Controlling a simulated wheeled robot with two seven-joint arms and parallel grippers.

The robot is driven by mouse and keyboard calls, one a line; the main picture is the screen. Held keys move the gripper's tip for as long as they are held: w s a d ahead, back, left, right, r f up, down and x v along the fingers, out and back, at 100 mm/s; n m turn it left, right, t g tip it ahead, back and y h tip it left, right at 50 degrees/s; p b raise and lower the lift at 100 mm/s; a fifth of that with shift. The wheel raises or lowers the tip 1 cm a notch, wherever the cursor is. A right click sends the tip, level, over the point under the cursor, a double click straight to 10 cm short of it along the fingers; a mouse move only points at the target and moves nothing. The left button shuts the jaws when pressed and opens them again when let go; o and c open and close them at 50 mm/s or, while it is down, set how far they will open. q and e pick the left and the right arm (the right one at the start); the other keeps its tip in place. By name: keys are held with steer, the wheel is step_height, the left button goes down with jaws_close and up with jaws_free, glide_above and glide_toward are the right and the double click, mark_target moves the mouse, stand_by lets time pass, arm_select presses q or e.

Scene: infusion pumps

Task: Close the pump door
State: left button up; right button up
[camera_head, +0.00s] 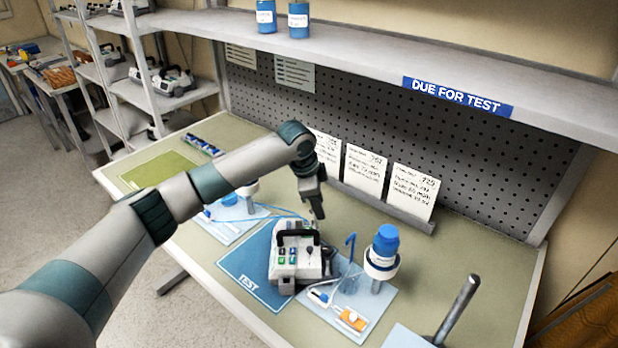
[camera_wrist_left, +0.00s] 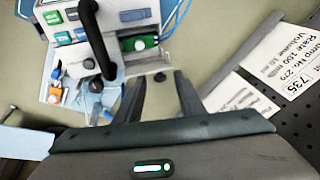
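The infusion pump (camera_head: 293,262) is a light grey box with a black carrying handle and coloured buttons, standing on the blue TEST mat (camera_head: 245,262). My left gripper (camera_head: 317,209) is above the pump's back right side, pointing down. In the left wrist view its two dark fingers (camera_wrist_left: 160,84) are apart with nothing between them. The pump also shows there (camera_wrist_left: 72,32), beyond the fingertips, with a green-and-white part (camera_wrist_left: 140,44) on its side near them. I cannot make out clearly which part is the door or how far it stands open. My right gripper is out of view.
A blue-capped bottle (camera_head: 386,240) in a white ring stands right of the pump. A pale tray (camera_head: 376,320) holds a syringe and an orange item. A dark slanted rod (camera_head: 460,305) stands at front right. Cards (camera_head: 414,190) lean against the pegboard behind.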

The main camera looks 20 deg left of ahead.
arm_select(q)
steer(key=b+v, duration=0.5)
steer(key=v, duration=1.1)
steer(key=shift+r, duration=0.35)
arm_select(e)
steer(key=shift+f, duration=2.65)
arm_select(q)
steer(key=shift+w, duration=0.1)
